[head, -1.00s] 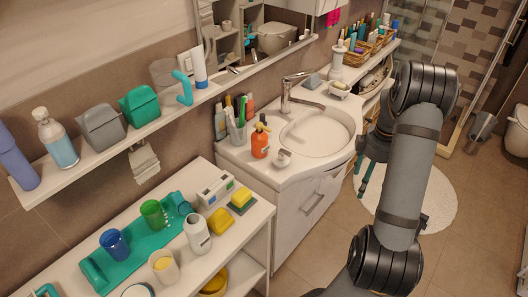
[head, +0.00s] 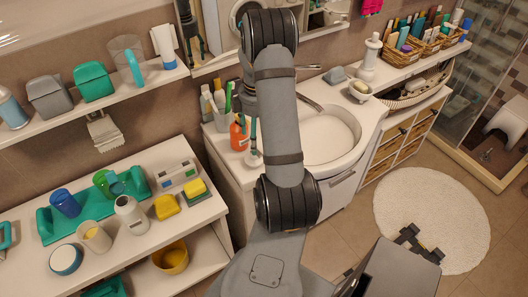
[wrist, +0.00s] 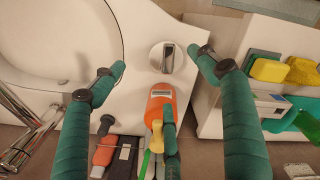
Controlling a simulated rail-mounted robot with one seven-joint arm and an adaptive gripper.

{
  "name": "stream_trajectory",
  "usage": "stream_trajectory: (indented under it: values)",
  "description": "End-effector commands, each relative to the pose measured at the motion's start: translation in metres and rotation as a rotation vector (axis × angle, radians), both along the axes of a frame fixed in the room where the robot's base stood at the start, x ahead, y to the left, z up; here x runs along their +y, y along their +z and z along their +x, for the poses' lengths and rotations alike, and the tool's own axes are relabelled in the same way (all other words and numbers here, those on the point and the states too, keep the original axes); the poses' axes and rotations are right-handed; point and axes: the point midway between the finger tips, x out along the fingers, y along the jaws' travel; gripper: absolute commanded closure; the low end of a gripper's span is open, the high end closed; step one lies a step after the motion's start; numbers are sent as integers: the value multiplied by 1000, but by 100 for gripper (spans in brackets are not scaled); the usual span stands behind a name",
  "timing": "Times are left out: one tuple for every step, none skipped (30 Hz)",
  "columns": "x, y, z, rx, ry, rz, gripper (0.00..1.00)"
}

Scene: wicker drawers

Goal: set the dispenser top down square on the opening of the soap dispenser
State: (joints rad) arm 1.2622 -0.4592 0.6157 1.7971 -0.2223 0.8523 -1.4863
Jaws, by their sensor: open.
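A small white round piece with a metal bar across it, which looks like the dispenser top (wrist: 168,58), sits on the sink counter beside an orange bottle. It also shows in the head view (head: 254,160), partly hidden by my arm. A white bottle with a dark open mouth, which looks like the soap dispenser (head: 131,216), stands upright on the low white table at left in the head view.
The orange bottle (wrist: 160,102) and a cup of brushes (head: 221,120) stand close to my fingers. The basin (head: 335,135) is to the right. Around the white bottle are a grey-white cup (head: 94,237), a yellow sponge (head: 167,206) and a teal tray (head: 98,210).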

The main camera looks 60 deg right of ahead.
Motion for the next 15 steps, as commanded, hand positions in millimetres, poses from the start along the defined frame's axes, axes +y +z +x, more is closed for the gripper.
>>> stream_trajectory:
  values:
    - [3,-8,0,5,4,6,26]
    - [3,-13,0,5,3,6,26]
    - [4,-19,0,4,3,7,26]
    - [4,-23,1,4,4,7,26]
    - [4,-28,1,5,5,5,26]
    - [4,-32,1,4,4,5,26]
    - [3,-36,1,4,4,5,26]
    - [3,-38,1,3,3,4,26]
    - [3,-40,1,2,2,4,26]
    - [3,-42,1,2,1,4,26]
    - [2,-44,1,2,1,4,26]
    - [2,-46,0,2,1,4,26]
    - [2,-48,1,3,1,4,26]
    - [2,-51,1,4,2,5,26]
    - [2,-56,1,4,2,6,26]
